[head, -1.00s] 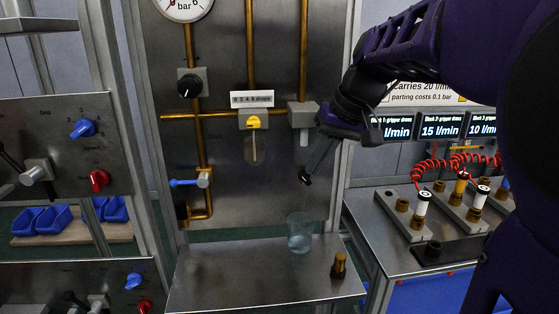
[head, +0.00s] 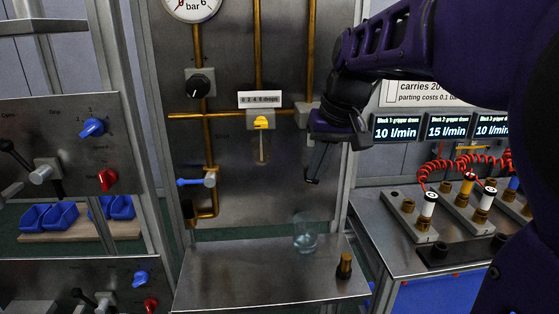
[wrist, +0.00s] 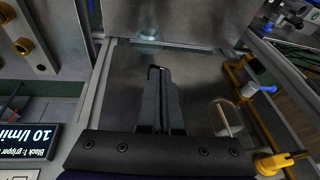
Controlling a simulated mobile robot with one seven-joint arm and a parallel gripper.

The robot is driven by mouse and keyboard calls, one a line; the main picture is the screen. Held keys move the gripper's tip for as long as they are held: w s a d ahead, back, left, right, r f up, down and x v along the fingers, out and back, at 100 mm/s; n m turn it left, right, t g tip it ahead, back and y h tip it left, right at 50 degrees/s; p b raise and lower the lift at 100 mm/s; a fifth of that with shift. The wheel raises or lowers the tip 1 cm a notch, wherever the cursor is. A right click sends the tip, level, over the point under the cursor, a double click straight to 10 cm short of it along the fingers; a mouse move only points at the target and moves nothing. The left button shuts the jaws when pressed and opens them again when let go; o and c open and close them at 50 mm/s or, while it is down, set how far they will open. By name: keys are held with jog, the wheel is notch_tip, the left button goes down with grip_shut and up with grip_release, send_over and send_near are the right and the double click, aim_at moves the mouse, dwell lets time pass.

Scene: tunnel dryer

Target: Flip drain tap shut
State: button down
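The drain tap is a blue lever (head: 190,182) on a silver body (head: 210,180), low on the left copper pipe of the steel panel. The lever lies level and points left in the head view. It also shows at the right of the wrist view as a blue lever (wrist: 268,88). My gripper (head: 312,181) is in front of the panel, to the right of the tap and well apart from it, with its fingers pointing down. In the wrist view its fingers (wrist: 160,72) lie together with nothing between them.
A clear bowl (head: 262,150) hangs under a yellow knob (head: 262,122) between tap and gripper. A glass beaker (head: 305,238) and a brass fitting (head: 344,266) stand on the steel shelf (head: 250,285). A black knob (head: 196,84) sits above the tap.

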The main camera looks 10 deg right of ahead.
jog(key=h, duration=0.2)
jog(key=a+h, duration=0.1)
jog(key=a+n+h+p, duration=0.1)
jog(key=h, duration=0.1)
jog(key=shift+a+f+h, duration=0.25)
jog(key=shift+f+h, duration=0.05)
jog(key=shift+f, duration=0.05)
